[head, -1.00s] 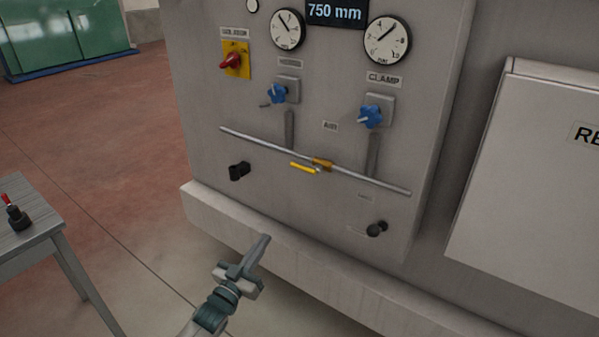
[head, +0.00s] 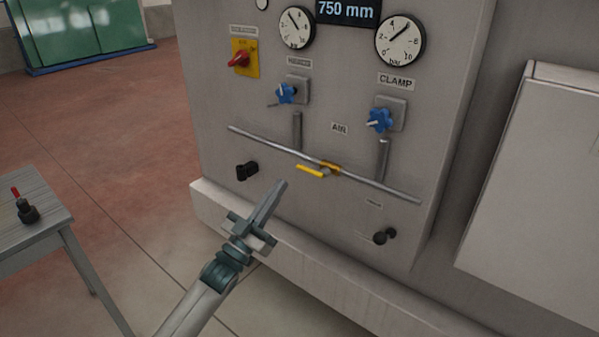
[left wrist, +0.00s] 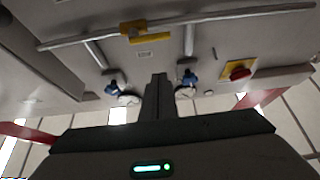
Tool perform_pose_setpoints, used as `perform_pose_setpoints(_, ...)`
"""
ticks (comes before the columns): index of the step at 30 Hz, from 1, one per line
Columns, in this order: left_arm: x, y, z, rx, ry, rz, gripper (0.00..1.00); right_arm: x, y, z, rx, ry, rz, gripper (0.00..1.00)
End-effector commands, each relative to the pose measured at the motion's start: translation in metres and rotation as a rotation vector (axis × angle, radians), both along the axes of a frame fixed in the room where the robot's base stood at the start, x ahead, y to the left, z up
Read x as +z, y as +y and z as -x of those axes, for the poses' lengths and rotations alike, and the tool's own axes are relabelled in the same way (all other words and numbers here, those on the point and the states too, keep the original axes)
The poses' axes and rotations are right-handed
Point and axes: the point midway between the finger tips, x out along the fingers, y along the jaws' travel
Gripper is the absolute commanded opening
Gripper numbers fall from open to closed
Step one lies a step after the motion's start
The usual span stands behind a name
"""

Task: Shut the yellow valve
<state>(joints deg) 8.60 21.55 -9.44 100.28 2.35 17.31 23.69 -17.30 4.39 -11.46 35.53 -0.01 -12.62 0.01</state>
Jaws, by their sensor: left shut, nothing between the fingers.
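The yellow valve's lever (head: 312,171) sits on a brass body (head: 331,168) on the grey horizontal pipe (head: 376,184) low on the machine panel. The lever points left, roughly along the pipe. In the left wrist view the yellow lever (left wrist: 143,39) shows at the upper middle, in front of the pipe (left wrist: 220,16). My left gripper (head: 281,184) is shut and empty. In the head view it is below and left of the lever, apart from it. Its shut fingers (left wrist: 158,80) also show in the left wrist view. My right gripper is not in view.
Blue knobs (head: 285,93) and (head: 380,119) stick out above the pipe. A red switch (head: 238,60) is at upper left. Black fittings (head: 246,171) and (head: 384,236) jut out below. A ledge (head: 240,228) runs along the machine's base. A small table (head: 40,222) stands left.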

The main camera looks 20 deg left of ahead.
Motion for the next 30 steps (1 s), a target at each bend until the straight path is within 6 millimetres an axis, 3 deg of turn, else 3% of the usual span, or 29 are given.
perform_pose_setpoints(8, 0.020, -0.009, -0.025, 0.000, 0.000, 0.002, 0.00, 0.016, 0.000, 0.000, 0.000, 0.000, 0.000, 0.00)
perform_pose_setpoints(19, 0.054, -0.028, -0.078, 0.001, 0.000, 0.000, 0.00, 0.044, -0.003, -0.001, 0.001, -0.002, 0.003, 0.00)
perform_pose_setpoints(24, 0.028, -0.030, -0.082, 0.001, 0.005, 0.001, 0.00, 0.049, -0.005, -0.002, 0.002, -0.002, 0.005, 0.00)
perform_pose_setpoints(30, 0.014, -0.031, -0.084, 0.001, 0.001, 0.000, 0.00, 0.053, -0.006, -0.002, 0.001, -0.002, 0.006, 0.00)
